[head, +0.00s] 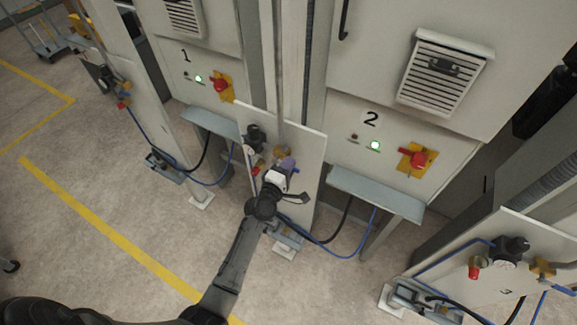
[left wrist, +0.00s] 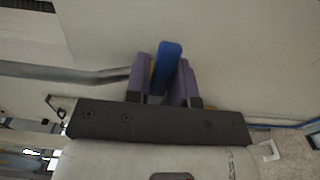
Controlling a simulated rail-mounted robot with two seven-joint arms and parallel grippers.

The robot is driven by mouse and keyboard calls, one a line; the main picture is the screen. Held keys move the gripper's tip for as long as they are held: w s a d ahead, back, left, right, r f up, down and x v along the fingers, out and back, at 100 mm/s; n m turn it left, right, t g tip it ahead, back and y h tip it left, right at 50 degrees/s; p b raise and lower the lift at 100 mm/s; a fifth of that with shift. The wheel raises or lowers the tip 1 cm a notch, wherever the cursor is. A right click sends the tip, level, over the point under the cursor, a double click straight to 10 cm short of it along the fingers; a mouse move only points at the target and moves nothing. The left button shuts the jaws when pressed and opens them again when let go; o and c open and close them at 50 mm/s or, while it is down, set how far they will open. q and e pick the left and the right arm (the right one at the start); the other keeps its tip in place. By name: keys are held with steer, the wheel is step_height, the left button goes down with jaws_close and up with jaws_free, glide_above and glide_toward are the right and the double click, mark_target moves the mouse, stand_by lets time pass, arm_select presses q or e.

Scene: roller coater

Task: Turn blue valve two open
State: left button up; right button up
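A pale upright panel (head: 305,150) carries valve fittings and stands left of the cabinet marked 2 (head: 371,119). My left gripper (head: 288,164) is at the front of this panel and hides part of the fittings. In the left wrist view, a blue handle (left wrist: 168,65), tilted, stands between the purple fingers of my left gripper (left wrist: 160,80). The fingers are close on both sides of it. I cannot tell whether both press on it. The valve's body is hidden behind the fingers and handle. My right gripper is out of view.
Cabinet 2 has a lit green lamp (head: 375,145), a red switch on a yellow plate (head: 418,159) and a grey ledge (head: 376,192). Another valve panel (head: 520,230) stands at right. Blue and black hoses hang low.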

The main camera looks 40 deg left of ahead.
arm_select(q)
steer(key=o, duration=0.4)
steer(key=shift+c, duration=0.2)
steer(key=s+d+b, duration=0.1)
steer(key=s, duration=1.2)
steer(key=shift+s+d+b, duration=0.3)
steer(key=shift+s+b, duration=0.05)
steer(key=shift+b, duration=0.05)
